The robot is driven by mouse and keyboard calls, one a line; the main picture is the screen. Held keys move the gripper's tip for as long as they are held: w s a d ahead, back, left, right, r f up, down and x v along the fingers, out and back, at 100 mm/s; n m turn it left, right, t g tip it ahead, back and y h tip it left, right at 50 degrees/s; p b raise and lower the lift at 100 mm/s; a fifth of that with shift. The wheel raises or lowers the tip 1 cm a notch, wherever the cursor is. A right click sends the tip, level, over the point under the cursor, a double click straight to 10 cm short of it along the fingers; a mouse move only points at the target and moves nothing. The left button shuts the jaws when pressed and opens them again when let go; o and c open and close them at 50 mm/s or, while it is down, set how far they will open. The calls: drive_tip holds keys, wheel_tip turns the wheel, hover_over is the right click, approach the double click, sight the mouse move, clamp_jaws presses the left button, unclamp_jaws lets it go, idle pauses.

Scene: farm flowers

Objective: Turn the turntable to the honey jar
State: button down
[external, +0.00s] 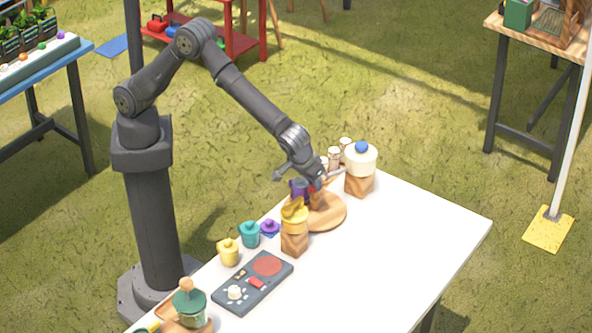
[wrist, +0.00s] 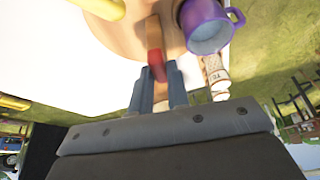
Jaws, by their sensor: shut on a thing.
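The turntable is a round wooden disc (external: 334,218) on the white table; part of it also shows in the wrist view (wrist: 125,35). My gripper (external: 318,186) is over the disc. In the wrist view my gripper (wrist: 158,85) is shut on a wooden bar with a red mark (wrist: 155,40), which looks like the turntable's handle. A purple mug (wrist: 207,25) is beside the bar. A yellow pot (external: 295,210) on a wooden block, perhaps the honey jar, stands at the disc's near-left edge. The disc's far side is partly hidden by my gripper.
A white pot with a blue knob (external: 361,160) on a wooden block stands behind the disc. Small shakers (external: 334,157) are near it. Teal (external: 250,234) and yellow (external: 228,252) pots and a dark control panel (external: 253,283) are toward the front. The table's right side is clear.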

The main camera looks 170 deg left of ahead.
drive_tip(key=shift+w+n+g+h, duration=0.1)
drive_tip(key=shift+n+g+h, duration=0.25)
drive_tip(key=shift+n, duration=0.9)
drive_tip(key=shift+n+g+h, duration=0.25)
drive_tip(key=shift+n+h, duration=0.2)
drive_tip(key=shift+n, duration=0.8)
drive_tip(key=shift+a+n, duration=0.1)
drive_tip(key=shift+n, duration=0.5)
drive_tip(key=c, duration=1.4)
unclamp_jaws()
drive_tip(key=v, duration=1.7)
drive_tip(key=shift+w+a+r, duration=0.2)
drive_tip(key=shift+w, duration=0.1)
drive_tip(key=shift+c, duration=0.2)
